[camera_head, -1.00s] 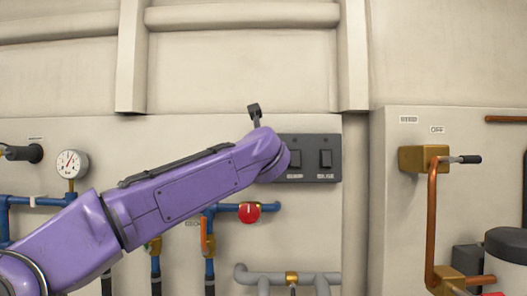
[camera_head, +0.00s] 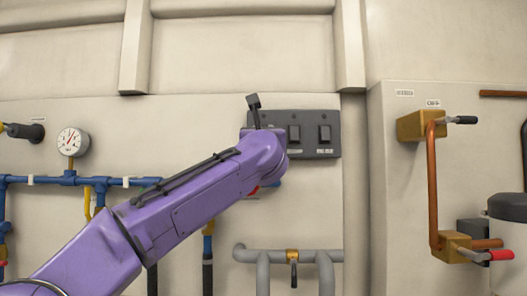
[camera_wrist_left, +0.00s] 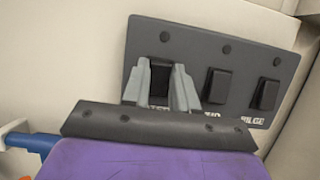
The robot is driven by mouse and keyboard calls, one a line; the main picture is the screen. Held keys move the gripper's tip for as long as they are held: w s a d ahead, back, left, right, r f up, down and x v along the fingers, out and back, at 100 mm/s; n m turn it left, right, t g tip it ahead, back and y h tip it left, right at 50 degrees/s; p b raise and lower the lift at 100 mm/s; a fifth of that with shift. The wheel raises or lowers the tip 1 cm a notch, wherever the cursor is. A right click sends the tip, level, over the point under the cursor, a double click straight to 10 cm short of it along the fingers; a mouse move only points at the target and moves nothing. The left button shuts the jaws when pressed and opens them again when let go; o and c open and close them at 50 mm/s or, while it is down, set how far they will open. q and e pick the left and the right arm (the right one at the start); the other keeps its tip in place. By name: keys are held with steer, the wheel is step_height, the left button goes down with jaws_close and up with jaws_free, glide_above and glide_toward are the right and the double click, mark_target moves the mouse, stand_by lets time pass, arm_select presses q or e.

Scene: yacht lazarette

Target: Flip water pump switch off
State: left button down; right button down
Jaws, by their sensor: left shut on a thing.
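A dark grey switch panel (camera_head: 310,150) is on the pale wall. In the head view two black rocker switches show, a middle one (camera_head: 295,135) and a right one (camera_head: 325,135); my purple left wrist hides the panel's left end. The left wrist view shows the leftmost rocker switch (camera_wrist_left: 160,78), with the label under it partly hidden. My left gripper (camera_wrist_left: 157,70) has its two grey fingers on either side of this switch, shut on it. The label under the rightmost switch (camera_wrist_left: 267,94) appears to read BILGE. My right gripper is not in view.
Blue pipes with a round gauge (camera_head: 72,141) run at the left. Grey pipes (camera_head: 285,256) lie below the panel. A copper pipe (camera_head: 432,185) with brass valves and handles stands out at the right. The wall right of the panel is clear.

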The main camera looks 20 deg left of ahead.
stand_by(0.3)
arm_select(q)
steer(key=c, duration=0.9)
jaws_free()
steer(key=shift+s, duration=0.1)
steer(key=b+v, duration=0.6)
steer(key=v, duration=0.4)
steer(key=shift+s+f, duration=0.15)
steer(key=shift+s, duration=0.05)
